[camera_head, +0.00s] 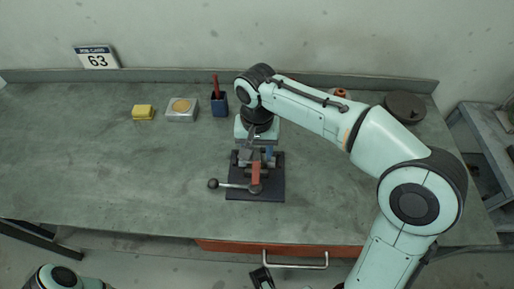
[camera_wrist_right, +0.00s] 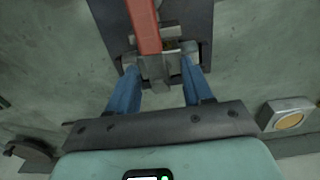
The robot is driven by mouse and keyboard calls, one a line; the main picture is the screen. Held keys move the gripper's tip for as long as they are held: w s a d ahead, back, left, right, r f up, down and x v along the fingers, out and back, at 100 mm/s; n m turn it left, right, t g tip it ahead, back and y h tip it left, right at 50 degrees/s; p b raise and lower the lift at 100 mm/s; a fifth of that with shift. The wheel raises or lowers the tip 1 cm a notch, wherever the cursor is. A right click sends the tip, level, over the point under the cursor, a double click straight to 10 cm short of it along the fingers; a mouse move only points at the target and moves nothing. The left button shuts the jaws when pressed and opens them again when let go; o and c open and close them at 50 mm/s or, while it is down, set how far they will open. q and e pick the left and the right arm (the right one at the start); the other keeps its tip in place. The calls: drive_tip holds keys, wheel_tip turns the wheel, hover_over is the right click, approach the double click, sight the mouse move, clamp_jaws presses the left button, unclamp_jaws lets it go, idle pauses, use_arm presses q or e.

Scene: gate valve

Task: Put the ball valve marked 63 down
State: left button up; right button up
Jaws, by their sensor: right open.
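The ball valve with a red lever (camera_head: 256,172) is at the vise on the dark base plate (camera_head: 270,193). In the right wrist view its red lever (camera_wrist_right: 143,25) runs up from a grey metal body (camera_wrist_right: 155,66). My right gripper (camera_head: 262,154) is open. Its two blue fingers (camera_wrist_right: 158,75) stand on either side of the metal body; whether they touch it I cannot tell. The number 63 shows on a job card (camera_head: 97,58) against the wall; I see no number on the valve. A dark part at the bottom edge may be my left gripper, with its fingers not visible.
The vise's bar handle (camera_head: 233,185) with ball ends sticks out to the left. The left bench is clear.

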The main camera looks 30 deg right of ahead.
wheel_tip(320, 180, up, 12)
drive_tip(key=p, duration=0.3)
idle(0.6)
